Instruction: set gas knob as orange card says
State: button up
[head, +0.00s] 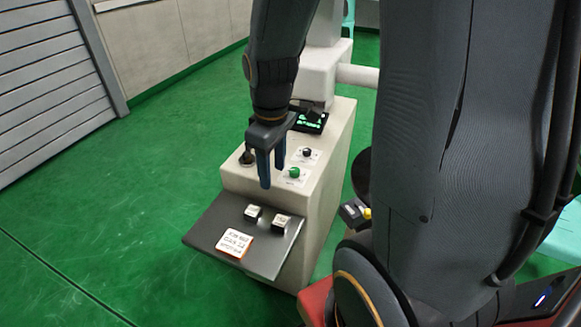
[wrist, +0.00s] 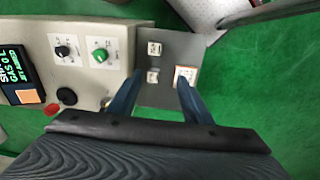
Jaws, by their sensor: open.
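The machine's pale top carries a green knob (head: 294,172) and a black knob (head: 307,152), each on a white label plate. They also show in the wrist view, green (wrist: 100,56) and black (wrist: 63,51). Their label text and settings are too small to read, so I cannot tell which is the gas knob. An orange-edged card (head: 234,243) with unclear text lies on the dark shelf. In the wrist view this card (wrist: 187,72) is partly behind a finger. My gripper (head: 272,180) is open and empty, pointing down above the machine's front part, left of the green knob.
The dark shelf (head: 205,226) juts from the machine's front and bears two small dark blocks with white tops (head: 253,212) (head: 281,223). A lit screen (wrist: 14,64), an orange patch (wrist: 28,96) and a red button (wrist: 67,96) are on the machine. Green floor lies open leftward.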

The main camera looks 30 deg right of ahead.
jog(key=w+d+f+n, duration=0.2)
jog(key=w+d+n, duration=0.4)
jog(key=n, duration=1.3)
send_over(295, 169)
jog(key=f, duration=0.2)
jog(key=shift+s+a+f+g+b, duration=0.15)
jog(key=shift+a+f+g+b, duration=0.05)
jog(key=shift+f+g+b, duration=0.2)
jog(key=shift+d+f, duration=0.1)
jog(key=shift+f, duration=0.3)
jog(key=shift+f+p, duration=0.85)
jog(key=shift+f, duration=2.65)
jog(key=shift+c, duration=0.3)
jog(key=c, duration=1)
